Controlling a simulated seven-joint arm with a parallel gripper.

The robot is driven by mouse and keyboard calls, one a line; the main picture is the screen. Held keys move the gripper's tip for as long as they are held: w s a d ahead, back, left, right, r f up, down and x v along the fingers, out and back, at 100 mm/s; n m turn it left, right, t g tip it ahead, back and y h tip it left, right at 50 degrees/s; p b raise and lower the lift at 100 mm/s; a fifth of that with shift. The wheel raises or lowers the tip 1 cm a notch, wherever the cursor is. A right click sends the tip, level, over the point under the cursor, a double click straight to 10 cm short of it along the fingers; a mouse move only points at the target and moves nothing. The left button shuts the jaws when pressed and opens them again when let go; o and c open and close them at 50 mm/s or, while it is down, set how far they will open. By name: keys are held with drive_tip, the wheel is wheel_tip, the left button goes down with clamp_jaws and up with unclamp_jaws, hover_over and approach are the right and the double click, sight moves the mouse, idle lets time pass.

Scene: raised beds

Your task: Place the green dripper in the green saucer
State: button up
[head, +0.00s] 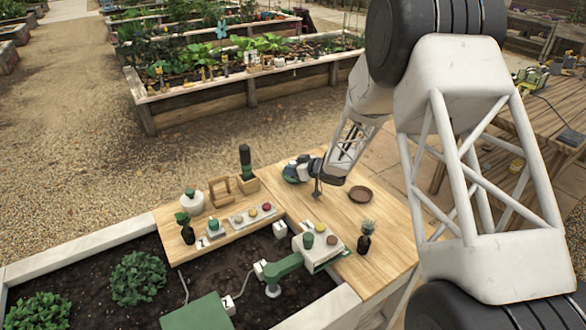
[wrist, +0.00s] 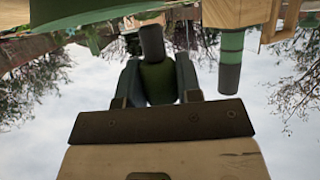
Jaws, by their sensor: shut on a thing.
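My gripper (head: 294,172) points left, low over the wooden tabletop, in the head view. In the wrist view, the gripper (wrist: 160,82) has its two dark fingers closed on either side of a dark green piece with a grey cylindrical end, which I take to be the green dripper (wrist: 157,78). In the head view my fingers and the dripper blend together at this size. A brown saucer (head: 360,194) lies empty on the tabletop to the right of my gripper.
A wooden block holding a dark green bottle (head: 245,160) stands left of my gripper. A wooden frame (head: 220,191), a white pot (head: 191,203) and a tray of coloured discs (head: 252,216) stand further left. A potted plant (head: 365,238) stands in front. Bare wood surrounds the brown saucer.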

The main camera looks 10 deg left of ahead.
drive_tip(key=shift+f, duration=0.5)
drive_tip(key=shift+s+f, duration=0.15)
drive_tip(key=shift+f, duration=0.2)
drive_tip(key=o, duration=0.9)
drive_tip(key=shift+s+f, duration=0.1)
drive_tip(key=shift+f, duration=0.1)
drive_tip(key=shift+r, duration=0.55)
drive_tip(key=v, duration=0.8)
drive_tip(key=r+v, duration=0.1)
drive_tip(key=v, duration=0.3)
drive_tip(key=shift+r, duration=0.1)
